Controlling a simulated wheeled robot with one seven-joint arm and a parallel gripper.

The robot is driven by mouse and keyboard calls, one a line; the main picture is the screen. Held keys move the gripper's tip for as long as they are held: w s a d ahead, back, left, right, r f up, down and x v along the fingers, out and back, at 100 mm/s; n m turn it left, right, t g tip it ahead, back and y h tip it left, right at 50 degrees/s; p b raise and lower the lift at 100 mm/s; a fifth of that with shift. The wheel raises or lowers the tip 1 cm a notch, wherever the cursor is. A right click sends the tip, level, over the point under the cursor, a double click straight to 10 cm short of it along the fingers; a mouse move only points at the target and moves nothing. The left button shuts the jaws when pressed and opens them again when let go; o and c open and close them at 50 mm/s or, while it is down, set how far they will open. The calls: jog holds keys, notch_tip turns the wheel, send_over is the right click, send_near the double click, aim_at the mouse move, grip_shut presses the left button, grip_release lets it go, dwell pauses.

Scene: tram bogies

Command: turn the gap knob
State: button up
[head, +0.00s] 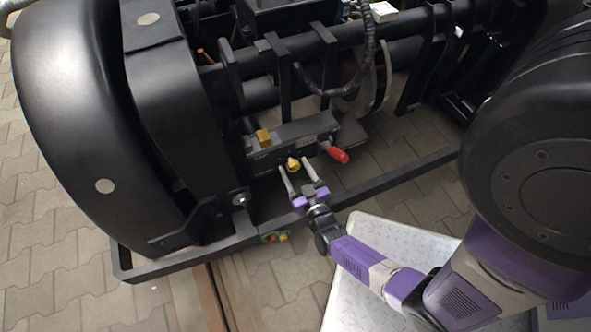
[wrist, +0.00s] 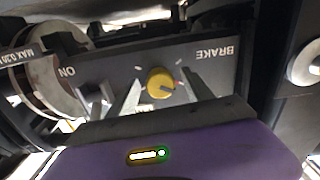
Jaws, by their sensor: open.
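The gap knob is a round yellow knob (head: 293,164) on the front of a dark brake unit. In the wrist view the yellow knob (wrist: 160,82) sits mid-panel, with a dark pointer mark towards its right side and small light ticks around it. My gripper (head: 293,166) is open at the panel. In the wrist view its fingers (wrist: 161,80) stand one on each side of the knob, with gaps visible. I cannot tell how far they reach along the knob's depth. The panel (wrist: 115,68) carries the words BRAKE and ON, upside down.
A red handle (head: 338,155) sticks out right of the knob. A yellow block (head: 263,138) sits on top of the unit. A dark frame bar (head: 385,180) runs low in front.

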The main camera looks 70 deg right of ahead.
grip_shut()
dwell(0.3)
jog(key=m+b, duration=0.1)
jog(key=m, duration=0.4)
jog(key=shift+f+m, duration=0.1)
jog(key=shift+m, duration=0.2)
jog(key=m+b, duration=0.1)
jog(key=m, duration=0.5)
jog(key=shift+a+b, duration=0.1)
jog(key=shift+b, duration=0.3)
grip_release()
